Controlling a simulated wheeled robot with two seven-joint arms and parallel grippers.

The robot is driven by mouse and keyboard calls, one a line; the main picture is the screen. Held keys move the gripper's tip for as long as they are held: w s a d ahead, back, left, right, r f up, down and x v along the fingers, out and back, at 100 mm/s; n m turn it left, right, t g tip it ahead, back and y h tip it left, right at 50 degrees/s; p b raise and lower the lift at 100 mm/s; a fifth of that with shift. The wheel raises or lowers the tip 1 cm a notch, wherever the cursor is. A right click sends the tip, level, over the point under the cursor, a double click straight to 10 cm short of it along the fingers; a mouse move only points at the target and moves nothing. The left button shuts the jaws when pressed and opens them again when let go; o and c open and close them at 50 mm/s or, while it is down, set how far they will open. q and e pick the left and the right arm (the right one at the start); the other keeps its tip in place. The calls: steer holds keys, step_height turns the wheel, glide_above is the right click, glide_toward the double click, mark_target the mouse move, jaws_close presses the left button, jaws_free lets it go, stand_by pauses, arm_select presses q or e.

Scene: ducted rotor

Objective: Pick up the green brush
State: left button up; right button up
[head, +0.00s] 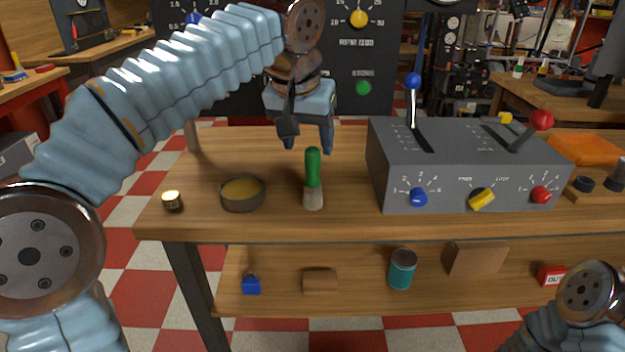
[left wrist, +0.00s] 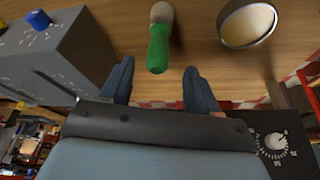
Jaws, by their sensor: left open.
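The green brush (head: 313,170) is on the wooden table, left of the grey control box. It appears to stand upright, green handle up and pale bristles down. In the left wrist view the brush (left wrist: 159,42) shows its handle end toward the gap between my fingers. My left gripper (head: 309,147) is open and empty, with its fingertips just above and behind the handle's top in the head view. In the left wrist view the gripper's fingers (left wrist: 158,68) lie to either side of the handle, apart from it. My right gripper is out of view.
A round bowl (head: 243,207) and a small tin (head: 172,202) stand left of the brush. The grey control box (head: 390,165) with levers and knobs is to the right. A lower shelf (head: 350,300) holds a teal can (head: 402,272) and several small items.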

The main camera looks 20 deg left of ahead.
mark_target(313, 166)
arm_select(q)
steer(key=x, duration=0.7)
steer(key=shift+s+d+f, duration=0.1)
steer(key=shift+s+f, duration=0.1)
steer(key=shift+c, duration=0.4)
steer(key=c, duration=1)
